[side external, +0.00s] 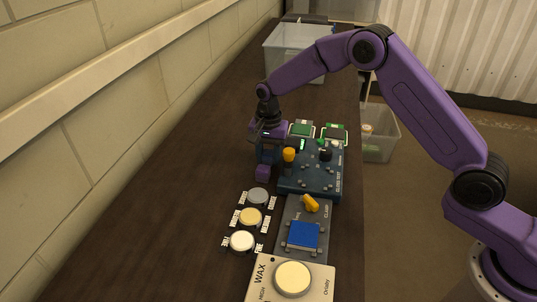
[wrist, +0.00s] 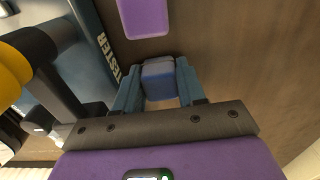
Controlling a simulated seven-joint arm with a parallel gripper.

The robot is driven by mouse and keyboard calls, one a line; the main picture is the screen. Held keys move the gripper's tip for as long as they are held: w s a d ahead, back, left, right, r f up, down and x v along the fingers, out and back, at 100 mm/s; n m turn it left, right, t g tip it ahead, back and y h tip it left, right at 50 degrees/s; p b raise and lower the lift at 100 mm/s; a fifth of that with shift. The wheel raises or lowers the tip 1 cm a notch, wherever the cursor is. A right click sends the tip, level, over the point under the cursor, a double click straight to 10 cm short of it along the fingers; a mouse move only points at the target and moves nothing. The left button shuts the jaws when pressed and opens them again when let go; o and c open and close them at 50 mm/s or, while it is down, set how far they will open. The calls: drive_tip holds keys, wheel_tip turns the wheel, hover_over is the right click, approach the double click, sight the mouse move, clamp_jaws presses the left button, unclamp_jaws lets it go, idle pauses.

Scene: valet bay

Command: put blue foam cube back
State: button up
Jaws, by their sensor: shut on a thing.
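My gripper (wrist: 158,92) is shut on a small blue cube (wrist: 159,79), seen between its two teal fingers in the wrist view. In the side external view my gripper (side external: 268,157) hangs low over the dark table, just left of the dark blue tester panel. The held cube cannot be made out clearly there. A purple block (wrist: 143,17) lies beyond the fingertips in the wrist view. It also shows just below the fingers in the side external view (side external: 262,173). I cannot tell whether the held cube touches the table.
The tester panel (side external: 315,182) carries a tall yellow knob (side external: 289,155) close beside my gripper. Nearer are three round discs (side external: 250,216), a grey panel with a blue pad (side external: 303,235), and a white WAX panel (side external: 262,290). A clear bin (side external: 283,62) stands at the back. The table's left side is clear.

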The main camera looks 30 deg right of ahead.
sight(269, 153)
drive_tip(key=shift+f, duration=0.15)
drive_tip(key=o, duration=0.7)
drive_tip(key=shift+o, duration=0.2)
wheel_tip(269, 153, up, 12)
drive_tip(key=shift+r, duration=0.2)
